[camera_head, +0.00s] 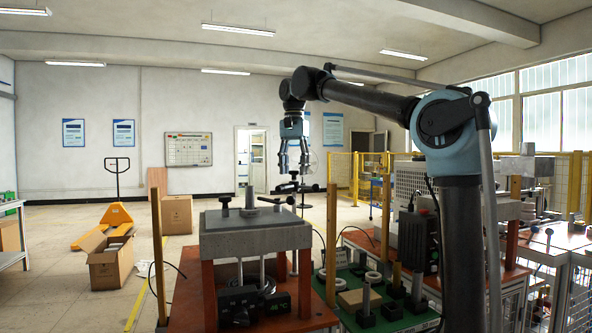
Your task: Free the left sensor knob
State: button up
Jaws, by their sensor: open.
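The heater (256,237) is a grey slab on red-brown supports, in the lower middle of the head view. On its top stand a small dark knob-like piece (225,204) at the left and a grey upright cylinder (249,198) on a dark base. A black clamp-like fitting (298,187) with a bar stands at the right. I cannot tell for sure which piece is the left sensor knob. My gripper (293,171) points down with its fingers apart and empty. In the picture it is just over the black fitting; the gap in depth is unclear.
Wooden posts (157,255) stand beside the heater. A green tray (392,318) with rings and blocks lies to the right, near a dark unit (414,241). Cardboard boxes (110,261) and an orange pallet truck (115,217) stand on the floor behind left.

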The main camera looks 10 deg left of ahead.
jog(key=shift+c, duration=0.3)
jog(key=c, duration=1)
jog(key=shift+n, duration=0.4)
jog(key=n, duration=0.3)
jog(key=shift+n, duration=0.4)
jog(key=n, duration=0.4)
jog(key=shift+n, duration=0.3)
jog(key=n, duration=0.8)
jog(key=shift+n, duration=0.4)
